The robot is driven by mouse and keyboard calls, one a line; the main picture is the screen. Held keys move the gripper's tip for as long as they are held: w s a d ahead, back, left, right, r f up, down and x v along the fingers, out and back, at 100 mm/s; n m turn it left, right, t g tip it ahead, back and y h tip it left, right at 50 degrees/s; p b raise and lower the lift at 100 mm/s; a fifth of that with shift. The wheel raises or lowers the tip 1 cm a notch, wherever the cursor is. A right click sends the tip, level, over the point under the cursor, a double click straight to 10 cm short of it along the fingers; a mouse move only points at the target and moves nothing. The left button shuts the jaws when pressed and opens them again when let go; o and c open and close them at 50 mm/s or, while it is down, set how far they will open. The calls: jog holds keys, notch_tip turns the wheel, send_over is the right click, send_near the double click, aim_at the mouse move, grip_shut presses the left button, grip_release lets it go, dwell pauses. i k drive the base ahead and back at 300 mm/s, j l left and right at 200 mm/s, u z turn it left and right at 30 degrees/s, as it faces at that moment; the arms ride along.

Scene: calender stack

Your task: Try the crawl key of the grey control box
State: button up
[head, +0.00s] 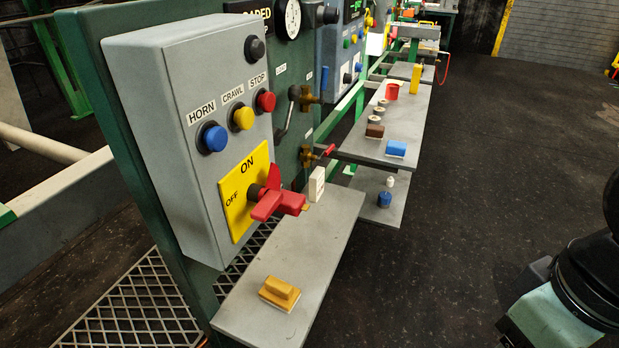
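The grey control box (155,118) is mounted on a green panel at the left. Its front has a blue key labelled HORN (214,138), a yellow key labelled CRAWL (243,118) and a red key labelled STOP (265,101). A black knob (254,48) sits above them. Below is a red rotary switch (270,202) on a yellow ON/OFF plate (238,190); I cannot tell for certain which way it is set. My gripper is not in view. Part of my own body shows at the right edge, well apart from the box.
A grey shelf (310,240) below the box holds an orange-yellow block (279,293) and a white block (316,184). Another shelf (375,150) behind holds several small items. Valve handles (328,151) stick out beside the box. The dark floor (480,170) at right is clear.

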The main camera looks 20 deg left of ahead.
aim_at(242, 117)
jog(key=u, duration=1.4)
